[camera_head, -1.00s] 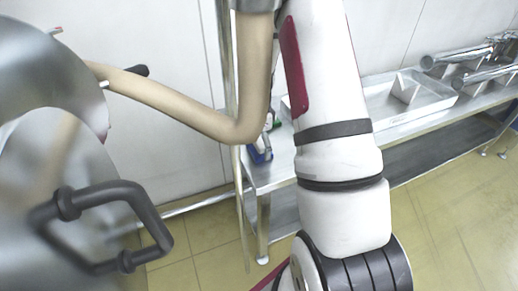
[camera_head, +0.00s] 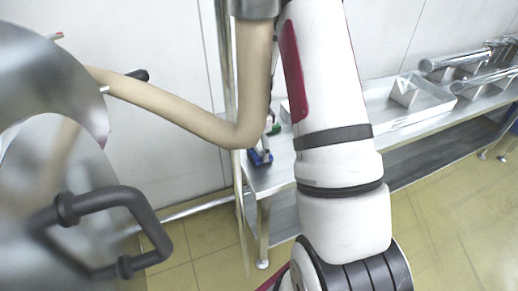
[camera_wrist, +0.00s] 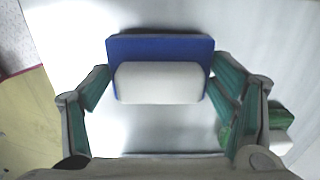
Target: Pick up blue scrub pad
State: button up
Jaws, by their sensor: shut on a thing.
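The blue scrub pad (camera_wrist: 160,47) is in the upper middle of the wrist view, with a white block (camera_wrist: 158,84) on its near face. My gripper (camera_wrist: 160,76) is shut on it, one teal-lined finger at each side. In the head view the blue pad (camera_head: 260,157) is small, at the left end of the metal table, partly hidden by my arm. I cannot tell whether it touches the table.
A green and white thing (camera_wrist: 276,125) lies just right of my gripper. The metal table (camera_head: 278,178) holds a shallow tray (camera_head: 425,105) and steel cylinders (camera_head: 470,68) farther right. A large metal vessel with a dark handle (camera_head: 100,200) stands at left.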

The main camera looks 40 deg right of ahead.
notch_tip(320, 180, up, 2)
jog(key=shift+r, duration=0.2)
jog(key=shift+s+r, duration=0.2)
jog(key=shift+s, duration=0.55)
jog(key=s+a+r+p, duration=0.1)
jog(key=s, duration=1.3)
jog(key=shift+s+a, duration=0.15)
jog(key=shift+s, duration=0.1)
jog(key=shift+r, duration=0.1)
